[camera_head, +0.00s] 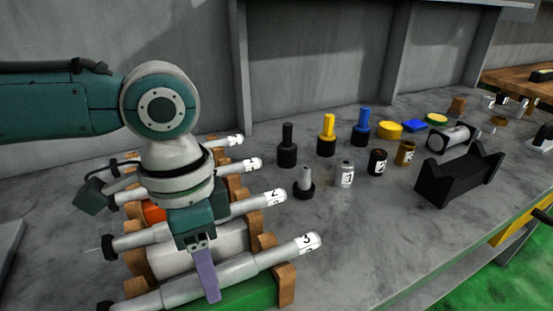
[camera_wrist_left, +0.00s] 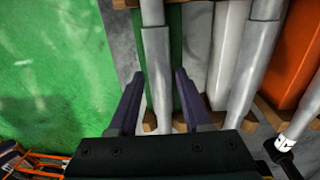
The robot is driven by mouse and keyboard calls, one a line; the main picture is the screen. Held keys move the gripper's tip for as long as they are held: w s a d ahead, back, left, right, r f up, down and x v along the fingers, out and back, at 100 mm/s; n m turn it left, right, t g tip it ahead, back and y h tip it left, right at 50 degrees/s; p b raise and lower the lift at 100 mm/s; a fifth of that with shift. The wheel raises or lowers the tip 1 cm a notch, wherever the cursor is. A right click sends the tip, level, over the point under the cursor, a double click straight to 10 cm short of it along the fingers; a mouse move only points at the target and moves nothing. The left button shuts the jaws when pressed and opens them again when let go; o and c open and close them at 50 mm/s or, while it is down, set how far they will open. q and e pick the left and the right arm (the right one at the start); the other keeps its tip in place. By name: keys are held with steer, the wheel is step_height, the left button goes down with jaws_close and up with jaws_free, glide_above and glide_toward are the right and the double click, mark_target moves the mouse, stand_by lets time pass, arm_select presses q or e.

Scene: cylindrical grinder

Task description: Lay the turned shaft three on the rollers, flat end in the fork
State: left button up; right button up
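Shaft three (camera_head: 270,257) is a stepped grey shaft lying across wooden notched rests at the front of a rack. Its white-labelled "3" end points right, and a dark collar sits near its left end. My left gripper (camera_head: 208,288) points down at the middle of this shaft. In the left wrist view the two purple fingers of the gripper (camera_wrist_left: 158,88) are apart, one on each side of the shaft (camera_wrist_left: 156,62), with slim gaps showing. I cannot make out rollers or a fork. My right gripper is not in view.
Shaft two (camera_head: 240,208) and other shafts lie behind on wooden rests (camera_head: 286,285). A black V-notched stand (camera_head: 460,177) stands to the right on the grey bench. Black, yellow and blue pegs and small cylinders (camera_head: 345,173) stand between. The bench front middle is clear.

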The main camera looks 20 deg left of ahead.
arm_select(q)
steer(key=o, duration=0.3)
steer(key=shift+f, duration=0.1)
steer(key=shift+s, duration=0.1)
step_height(320, 180, up, 10)
steer(key=p, duration=0.2)
steer(key=s+d+r+t+h+p, duration=0.1)
steer(key=s+d+t+h+p, duration=0.3)
steer(key=d, duration=0.6)
steer(key=s+a+r+n+y+p, duration=0.35)
steer(key=s+a+n+p, duration=0.2)
steer(key=s+a, duration=0.3)
steer(key=shift+n+y, duration=0.35)
steer(key=shift+y, duration=0.2)
steer(key=r+p, duration=2.4)
steer(key=r, duration=0.1)
steer(key=r+p, duration=1.2)
steer(key=p, duration=0.1)
steer(key=shift+w+a+r, duration=0.1)
steer(key=shift+a+r, duration=0.2)
